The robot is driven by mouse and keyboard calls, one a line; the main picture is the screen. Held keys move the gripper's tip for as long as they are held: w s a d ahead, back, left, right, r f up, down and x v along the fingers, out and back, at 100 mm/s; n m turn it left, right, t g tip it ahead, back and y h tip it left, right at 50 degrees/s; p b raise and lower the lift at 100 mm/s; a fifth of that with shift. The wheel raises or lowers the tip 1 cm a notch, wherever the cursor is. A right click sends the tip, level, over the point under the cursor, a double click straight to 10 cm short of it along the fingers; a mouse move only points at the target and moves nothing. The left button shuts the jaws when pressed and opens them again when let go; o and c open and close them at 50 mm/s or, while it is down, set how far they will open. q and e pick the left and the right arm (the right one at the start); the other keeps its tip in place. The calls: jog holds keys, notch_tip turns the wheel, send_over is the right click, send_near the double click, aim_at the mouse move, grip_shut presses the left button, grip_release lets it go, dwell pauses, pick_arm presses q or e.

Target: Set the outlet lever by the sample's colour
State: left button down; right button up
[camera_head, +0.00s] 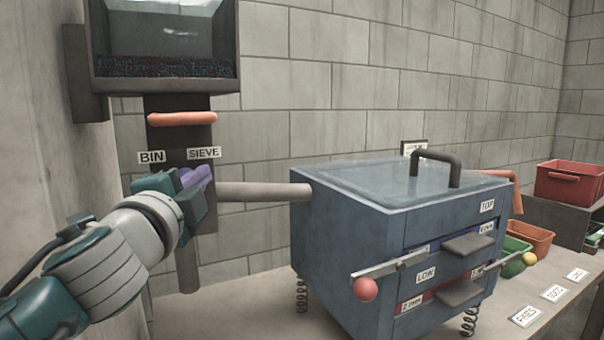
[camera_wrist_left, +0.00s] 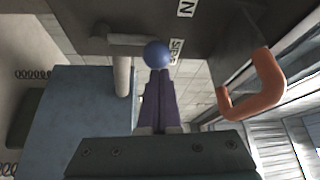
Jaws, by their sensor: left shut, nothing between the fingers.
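The hopper (camera_head: 165,40) is at upper left, with a window showing dark grains (camera_head: 165,67) flecked with red and blue. An orange handle (camera_head: 182,118) is below it and also shows in the wrist view (camera_wrist_left: 255,88). On the dark outlet body are labels BIN (camera_head: 151,157) and SIEVE (camera_head: 204,153). My left gripper (camera_head: 202,178) is at the outlet, just below the labels, its purple fingers shut and empty. In the wrist view a blue ball knob (camera_wrist_left: 157,54) lies right beyond the fingertips (camera_wrist_left: 160,84); I cannot tell if they touch. The gripper hides the knob in the head view.
A grey pipe (camera_head: 265,191) runs from the outlet to a blue sieve box (camera_head: 345,230) on springs, with a glass lid, black handle and a red-knobbed bar (camera_head: 365,289). A red crate (camera_head: 570,183), orange bin (camera_head: 530,235) and labels stand at right.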

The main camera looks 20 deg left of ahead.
pick_arm(q)
jog(key=shift+s+a+f+n+t+y+b, duration=0.2)
jog(key=shift+s+a+n+y+b, duration=0.45)
jog(key=shift+n+b, duration=1.3)
jog(key=shift+s+a+r+n+t+y+b, duration=0.1)
jog(key=shift+s+a+n+t+y+b, duration=0.6)
jog(key=shift+b, duration=2.05)
jog(key=shift+s+a+f+n+g+y+b, duration=0.15)
jog(key=shift+s+n+y+b, duration=0.4)
jog(key=shift+n+b, duration=1.55)
jog(key=shift+w+r+m, duration=0.1)
jog(key=shift+w+m, duration=0.1)
jog(key=shift+m, duration=0.05)
